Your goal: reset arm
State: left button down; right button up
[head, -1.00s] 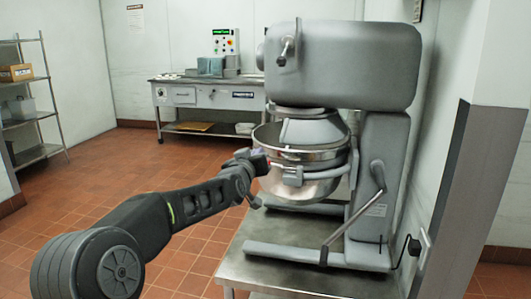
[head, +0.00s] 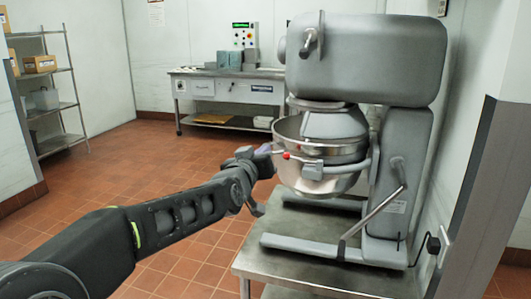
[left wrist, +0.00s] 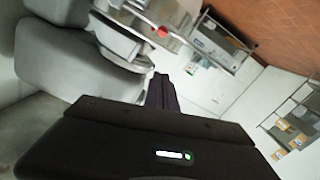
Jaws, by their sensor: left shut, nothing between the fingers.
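My left gripper (head: 268,149) reaches in from the left in the head view, its tip just left of the metal mixer bowl (head: 318,172). In the left wrist view the left gripper (left wrist: 161,78) shows its dark fingers together with nothing between them. A small red knob (head: 286,156) sits on the bowl's left side, close to the fingertips. It also shows in the left wrist view (left wrist: 163,29). I cannot tell whether the gripper touches the bowl. My right gripper is out of view.
The large grey mixer (head: 370,60) stands on a low steel table (head: 300,240) at the right. A counter (head: 228,90) stands at the back and a shelf rack (head: 66,95) at the left. Tiled floor between is open.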

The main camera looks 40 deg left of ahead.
pick_arm(q)
jog(key=shift+f, duration=0.1)
